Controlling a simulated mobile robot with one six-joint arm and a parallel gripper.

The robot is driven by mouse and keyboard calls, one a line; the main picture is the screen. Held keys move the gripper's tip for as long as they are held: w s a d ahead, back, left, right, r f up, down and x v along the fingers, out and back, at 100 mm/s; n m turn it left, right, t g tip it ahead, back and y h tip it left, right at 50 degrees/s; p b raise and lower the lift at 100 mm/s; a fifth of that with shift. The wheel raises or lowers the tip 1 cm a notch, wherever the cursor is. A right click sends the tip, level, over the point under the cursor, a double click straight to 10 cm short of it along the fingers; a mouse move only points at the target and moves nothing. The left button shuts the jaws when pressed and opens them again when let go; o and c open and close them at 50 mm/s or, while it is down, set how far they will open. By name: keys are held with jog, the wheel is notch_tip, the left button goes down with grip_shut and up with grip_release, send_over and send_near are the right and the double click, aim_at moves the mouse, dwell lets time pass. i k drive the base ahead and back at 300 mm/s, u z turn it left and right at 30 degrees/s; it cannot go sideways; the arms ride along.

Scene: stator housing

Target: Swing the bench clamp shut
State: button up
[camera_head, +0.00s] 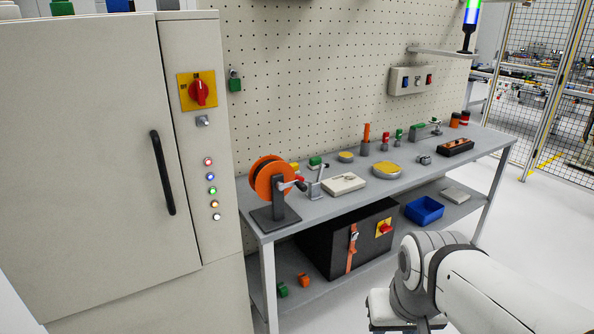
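A small grey metal fixture (316,188) with a flat foot and an upright lever stands near the front edge of the workbench (330,208), just right of the orange reel. It looks like the bench clamp, with its arm raised, but it is too small to be sure. A similar small device (436,127) stands at the far end of the bench. My arm reaches in from the lower right, in front of and below the bench, apart from everything on it. I cannot make out my gripper's fingers.
The orange reel (266,180) stands at the bench's left end, beside a tall cabinet (90,170). A pale flat box (343,184) and a yellow-topped dish (387,169) lie to the right. Floor to the right is clear.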

aim_at(299, 178)
jog(key=i, duration=0.85)
jog(key=z, duration=0.05)
